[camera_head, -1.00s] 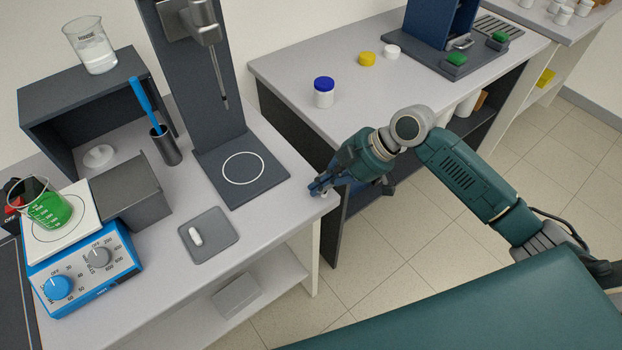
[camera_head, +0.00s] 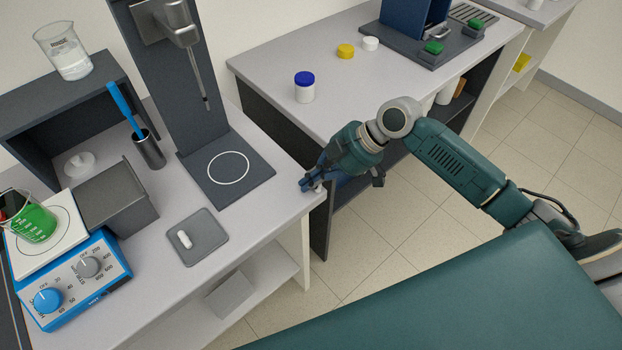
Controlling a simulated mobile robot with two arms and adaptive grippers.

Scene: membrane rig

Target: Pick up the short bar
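A short white bar (camera_head: 184,239) lies on a small dark grey tray (camera_head: 208,251) near the front of the left bench. My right gripper (camera_head: 308,185) is at the right corner of this bench, to the right of the tray and well apart from the bar. Its blue fingers are small and seen from behind the wrist, so I cannot tell whether they are open or shut. A small pale spot shows by the fingertips, too small to identify. My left gripper is not in view.
A stand with a dark base (camera_head: 256,180) is behind the tray. A grey box (camera_head: 117,200), a blue hotplate (camera_head: 73,283) and a beaker of green liquid (camera_head: 34,222) are to its left. A blue-capped jar (camera_head: 304,92) stands on the other bench. Bench surface between tray and gripper is clear.

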